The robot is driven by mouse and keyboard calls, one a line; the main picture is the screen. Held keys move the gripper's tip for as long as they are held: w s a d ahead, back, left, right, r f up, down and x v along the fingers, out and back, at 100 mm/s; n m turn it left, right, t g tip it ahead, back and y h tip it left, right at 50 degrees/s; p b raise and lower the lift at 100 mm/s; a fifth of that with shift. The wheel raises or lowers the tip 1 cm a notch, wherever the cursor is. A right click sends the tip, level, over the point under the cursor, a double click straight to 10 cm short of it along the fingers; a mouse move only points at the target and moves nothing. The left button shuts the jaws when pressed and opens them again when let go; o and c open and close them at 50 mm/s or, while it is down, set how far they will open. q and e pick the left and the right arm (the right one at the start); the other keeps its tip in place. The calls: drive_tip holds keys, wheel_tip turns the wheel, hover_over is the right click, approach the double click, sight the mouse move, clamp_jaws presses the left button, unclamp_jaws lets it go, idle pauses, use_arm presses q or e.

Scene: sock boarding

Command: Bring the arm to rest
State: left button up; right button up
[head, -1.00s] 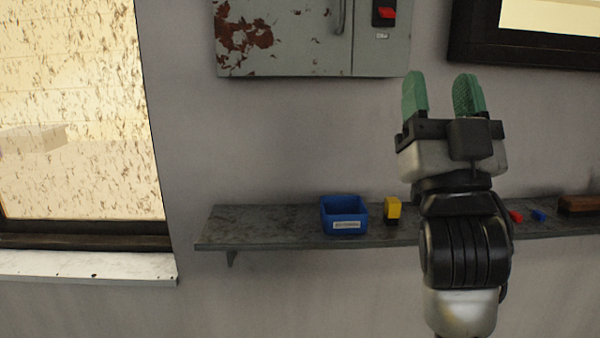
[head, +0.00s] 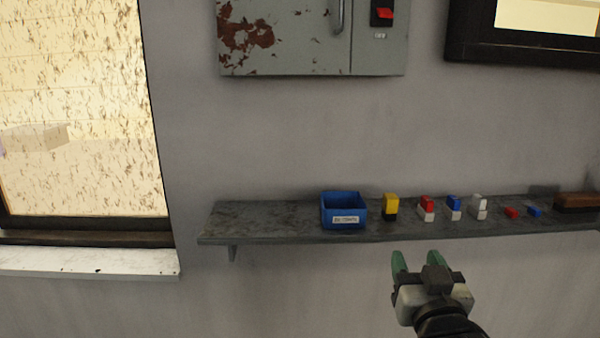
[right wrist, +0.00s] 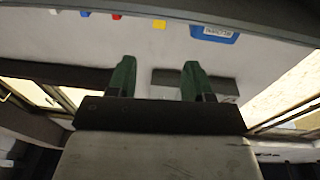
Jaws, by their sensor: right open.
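My right gripper (head: 418,262) is low in the head view, right of the middle, below the shelf's front edge. Its green fingers point up, stand apart and hold nothing. In the right wrist view the same gripper (right wrist: 156,80) shows two separated green fingers with nothing between them. My left gripper is in neither view.
A grey wall shelf (head: 275,222) holds a blue bin (head: 343,210), a yellow-and-black block (head: 390,206), several small coloured pieces and a brown block (head: 576,201). A grey metal cabinet (head: 300,40) hangs above. A window (head: 75,110) is at left. The wall between is bare.

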drive_tip(key=s+d+f+g, duration=0.1)
drive_tip(key=s+f+g, duration=0.15)
drive_tip(key=f, duration=0.45)
drive_tip(key=s+f+g, duration=0.2)
drive_tip(key=f+g, duration=0.1)
drive_tip(key=f, duration=0.3)
drive_tip(key=s+d+f+n+g, duration=0.2)
drive_tip(key=s+f+g, duration=0.8)
drive_tip(key=s+f, duration=1)
drive_tip(key=s+f+g+p, duration=0.1)
drive_tip(key=s+f, duration=0.1)
drive_tip(key=f, duration=1.1)
drive_tip(key=s+f+g+p, duration=0.1)
drive_tip(key=s+f, duration=0.1)
drive_tip(key=f, duration=1.1)
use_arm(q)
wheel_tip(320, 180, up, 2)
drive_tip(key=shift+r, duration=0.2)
use_arm(e)
drive_tip(key=s+d+f, duration=0.2)
drive_tip(key=s+f, duration=1)
drive_tip(key=s, duration=0.3)
drive_tip(key=shift+d+f+n+g, duration=0.15)
drive_tip(key=shift+f+n+g, duration=0.15)
drive_tip(key=shift+g, duration=0.15)
